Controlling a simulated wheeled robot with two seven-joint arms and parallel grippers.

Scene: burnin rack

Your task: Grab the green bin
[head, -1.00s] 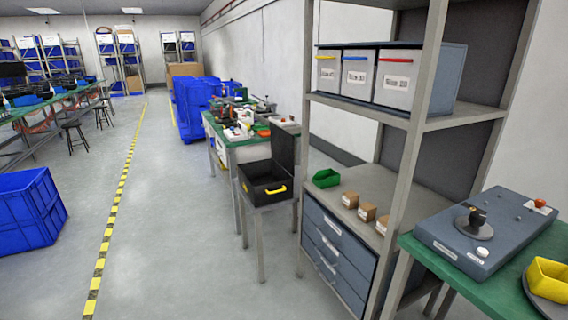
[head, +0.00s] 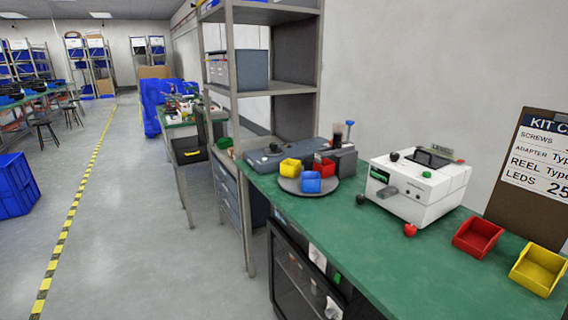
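The green bin (head: 224,143) sits on the lower surface of the grey shelf rack, left of the middle in the head view. It is small, far off and partly hidden by the rack's post, so only a bit of green shows. Neither of my grippers is in view.
A green-topped bench (head: 400,250) fills the right, carrying a turntable (head: 327,186) with yellow, blue and red bins, a white machine (head: 418,190), a red bin (head: 477,237) and a yellow bin (head: 538,270). Clear floor (head: 140,250) lies left of it. A blue crate (head: 14,187) stands far left.

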